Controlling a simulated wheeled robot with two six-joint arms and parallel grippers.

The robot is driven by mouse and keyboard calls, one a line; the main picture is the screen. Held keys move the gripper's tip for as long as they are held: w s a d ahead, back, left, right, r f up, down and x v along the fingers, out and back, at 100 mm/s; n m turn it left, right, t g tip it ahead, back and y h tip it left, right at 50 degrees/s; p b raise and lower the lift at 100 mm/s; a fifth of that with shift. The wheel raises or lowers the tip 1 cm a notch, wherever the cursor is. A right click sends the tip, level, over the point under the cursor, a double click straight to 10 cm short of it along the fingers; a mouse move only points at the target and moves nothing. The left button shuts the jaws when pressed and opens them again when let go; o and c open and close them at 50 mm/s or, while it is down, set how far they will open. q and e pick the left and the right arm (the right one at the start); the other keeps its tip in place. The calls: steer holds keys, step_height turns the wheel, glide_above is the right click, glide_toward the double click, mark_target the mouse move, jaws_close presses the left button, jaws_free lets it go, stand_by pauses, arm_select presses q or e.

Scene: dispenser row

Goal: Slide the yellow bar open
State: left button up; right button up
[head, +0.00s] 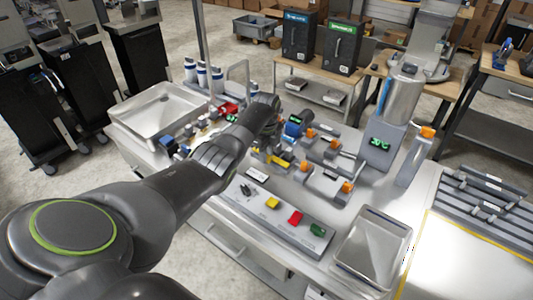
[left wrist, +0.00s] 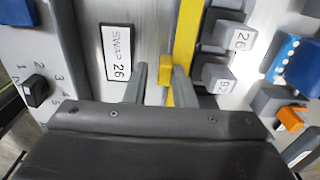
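The yellow bar (left wrist: 188,38) runs down the left wrist view between a grey panel and a row of numbered blocks. A small yellow tab (left wrist: 165,68) sticks out from its left side. My left gripper (left wrist: 157,76) has its two grey fingers apart, one on each side of the tab. A gap shows between the left finger and the tab; I cannot tell whether the right finger touches it. In the head view the yellow bar (head: 275,159) shows partly below my left wrist, and the fingertips are hard to make out. My right gripper is not in view.
A label reading "SWAP 26" (left wrist: 117,53) and a numbered dial (left wrist: 36,90) lie left of the bar. Blocks marked 26 (left wrist: 235,36) and 92 (left wrist: 219,75) stand close on its right. Orange-knobbed fixtures (head: 346,187) and a metal sink (head: 158,112) flank the work area.

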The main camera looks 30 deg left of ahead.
arm_select(q)
steer(key=shift+r, duration=0.1)
steer(key=shift+r, duration=0.55)
step_height(320, 180, up, 16)
stand_by(0.7)
